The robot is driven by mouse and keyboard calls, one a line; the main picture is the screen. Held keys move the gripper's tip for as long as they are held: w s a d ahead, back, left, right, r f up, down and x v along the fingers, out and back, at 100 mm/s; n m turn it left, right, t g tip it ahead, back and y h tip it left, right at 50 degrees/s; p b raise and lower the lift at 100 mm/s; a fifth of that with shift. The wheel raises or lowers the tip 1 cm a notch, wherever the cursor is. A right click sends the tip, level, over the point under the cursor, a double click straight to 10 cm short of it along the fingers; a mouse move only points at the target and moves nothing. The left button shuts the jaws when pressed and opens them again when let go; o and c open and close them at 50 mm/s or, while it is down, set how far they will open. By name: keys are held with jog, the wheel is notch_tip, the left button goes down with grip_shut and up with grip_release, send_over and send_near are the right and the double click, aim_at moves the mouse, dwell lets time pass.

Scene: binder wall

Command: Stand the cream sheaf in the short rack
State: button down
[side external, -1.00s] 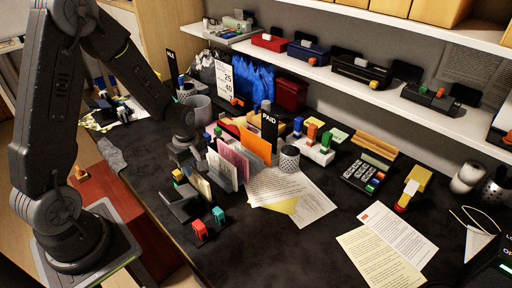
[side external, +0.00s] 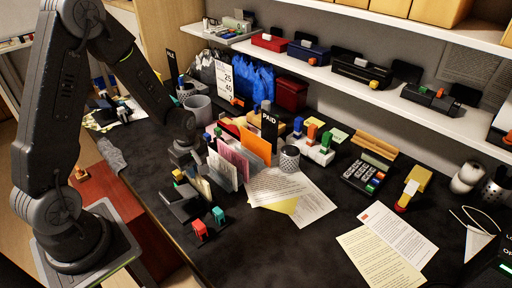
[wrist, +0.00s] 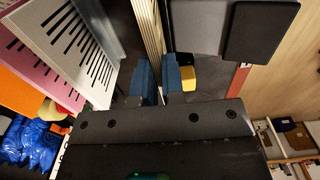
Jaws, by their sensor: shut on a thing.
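The cream sheaf (wrist: 152,35) stands upright on edge between my gripper's two blue fingertips (wrist: 162,80) in the wrist view. My gripper is shut on it near its end. In the side view the sheaf (side external: 204,187) is a thin pale edge, partly hidden, just left of the upright white, pink and orange sheets. My gripper (side external: 188,166) is low over the desk there, and its fingertips are hard to make out. I cannot clearly tell the short rack from the dark and grey pieces around the sheaf, nor whether the sheaf touches it.
White (side external: 221,170), pink (side external: 236,163) and orange (side external: 255,145) sheets stand close to the right of my gripper. A yellow-topped stamp (wrist: 187,77) is close beside a fingertip. Red (side external: 199,230) and teal (side external: 218,216) stamps stand in front. Loose papers (side external: 290,192) lie to the right.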

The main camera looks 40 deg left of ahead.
jog(key=shift+r, duration=3.3)
jog(key=shift+r, duration=0.3)
notch_tip(320, 180, up, 8)
jog(key=w, duration=2.5)
jog(key=shift+s+f, duration=0.15)
jog(key=shift+f, duration=2.5)
jog(key=shift+f, duration=0.1)
jog(key=shift+f, duration=2.7)
